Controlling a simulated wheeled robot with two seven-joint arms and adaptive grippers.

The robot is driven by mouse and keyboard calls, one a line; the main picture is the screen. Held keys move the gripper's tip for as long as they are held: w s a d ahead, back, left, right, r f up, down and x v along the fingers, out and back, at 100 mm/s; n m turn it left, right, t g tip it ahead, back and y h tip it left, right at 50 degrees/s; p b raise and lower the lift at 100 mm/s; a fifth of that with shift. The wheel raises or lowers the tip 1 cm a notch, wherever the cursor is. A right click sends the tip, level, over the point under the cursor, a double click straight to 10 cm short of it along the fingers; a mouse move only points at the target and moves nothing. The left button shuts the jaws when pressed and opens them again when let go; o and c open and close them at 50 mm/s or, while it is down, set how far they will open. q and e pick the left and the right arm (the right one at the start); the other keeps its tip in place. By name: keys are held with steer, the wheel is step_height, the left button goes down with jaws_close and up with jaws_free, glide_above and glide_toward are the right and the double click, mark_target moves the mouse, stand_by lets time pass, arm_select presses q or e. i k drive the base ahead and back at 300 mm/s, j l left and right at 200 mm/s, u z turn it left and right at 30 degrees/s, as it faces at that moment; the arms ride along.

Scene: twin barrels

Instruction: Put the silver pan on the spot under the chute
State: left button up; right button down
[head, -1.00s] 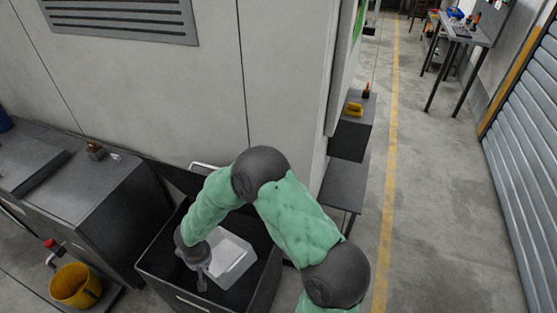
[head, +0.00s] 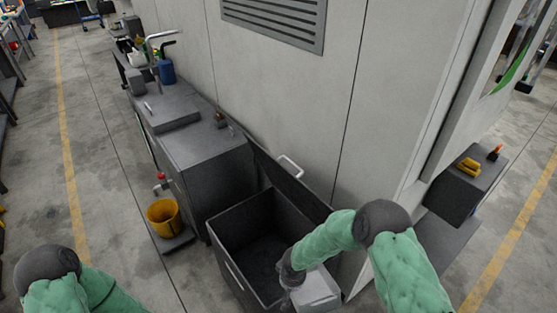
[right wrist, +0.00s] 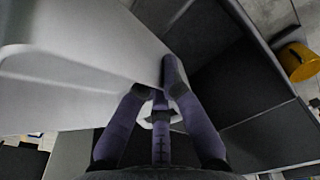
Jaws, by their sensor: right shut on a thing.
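The silver pan (head: 318,291), a pale grey box-like pan, is at the bottom of the head view, over the right side of the dark open bin. My right gripper (head: 288,283) is shut on its edge. In the right wrist view the fingers (right wrist: 160,100) meet at the wall of the pan (right wrist: 75,85), which fills the left side. A small red-handled spout (head: 160,178) on the dark cabinet's side stands above a low platform (head: 176,244); I cannot tell whether it is the chute. My left arm shows at the lower left, but its gripper is out of view.
The dark open bin (head: 228,262) stands beside the grey cabinet (head: 205,150). A yellow bucket (head: 163,216) sits on the low platform; it also shows in the right wrist view (right wrist: 298,62). A wall (head: 290,100) rises behind. Open floor lies at the left.

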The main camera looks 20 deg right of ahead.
mark_target(441, 233)
steer(key=k+l, duration=0.1)
steer(key=l, duration=0.4)
steer(key=k+l, duration=0.1)
steer(key=l, duration=0.4)
steer(key=k+l, duration=0.1)
steer(key=l, duration=0.4)
steer(key=k+l, duration=0.1)
steer(key=l, duration=0.45)
steer(key=k+l, duration=0.1)
steer(key=l, duration=0.4)
steer(key=l+z, duration=0.1)
steer(key=l, duration=3)
steer(key=i+l, duration=0.15)
steer(key=l, duration=0.95)
steer(key=i+z, duration=0.05)
